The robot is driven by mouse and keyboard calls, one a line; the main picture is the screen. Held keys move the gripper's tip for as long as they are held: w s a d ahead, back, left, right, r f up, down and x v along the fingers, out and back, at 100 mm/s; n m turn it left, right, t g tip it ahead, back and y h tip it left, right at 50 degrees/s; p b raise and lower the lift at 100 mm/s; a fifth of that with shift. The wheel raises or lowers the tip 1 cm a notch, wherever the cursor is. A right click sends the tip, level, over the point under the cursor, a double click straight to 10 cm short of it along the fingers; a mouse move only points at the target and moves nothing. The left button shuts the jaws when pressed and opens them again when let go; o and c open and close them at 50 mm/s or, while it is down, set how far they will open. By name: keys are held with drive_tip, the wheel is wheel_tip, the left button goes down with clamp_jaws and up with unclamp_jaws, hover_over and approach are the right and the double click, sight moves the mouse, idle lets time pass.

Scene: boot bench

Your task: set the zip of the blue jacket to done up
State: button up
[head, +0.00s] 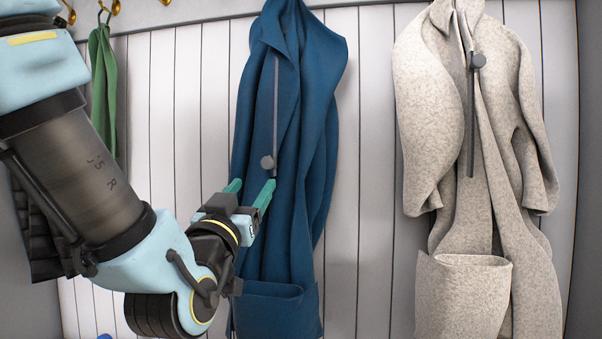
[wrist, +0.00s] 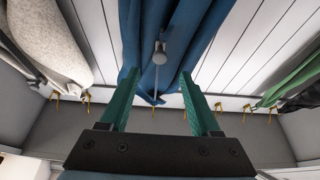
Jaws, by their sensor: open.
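The blue jacket (head: 312,130) hangs on the back wall in the middle of the head view. Its zip is a grey vertical strip (head: 276,95) with a round grey pull (head: 267,162) near the lower end. My gripper (head: 250,186) is open and empty, its green fingers just below and left of the pull in the picture. In the wrist view the jacket (wrist: 185,30) hangs ahead, and the pull (wrist: 160,53) shows between and beyond the fingertips (wrist: 159,74). I see no contact with the pull.
A speckled grey coat (head: 430,110) hangs to the right, with its own zip pull (head: 478,61) near the top of its strip. A green garment (head: 104,80) hangs at the left, partly behind my arm. Brass hooks (head: 115,7) line the top. Bare wall panels (head: 365,150) separate jacket and coat.

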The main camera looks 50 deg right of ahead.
sight(266, 165)
drive_tip(key=p+x, duration=0.9)
drive_tip(key=x, duration=0.1)
drive_tip(key=shift+w+d+r, duration=0.15)
drive_tip(key=shift+d+r, duration=0.05)
drive_tip(key=shift+d, duration=0.1)
clamp_jaws()
idle(0.5)
idle(0.9)
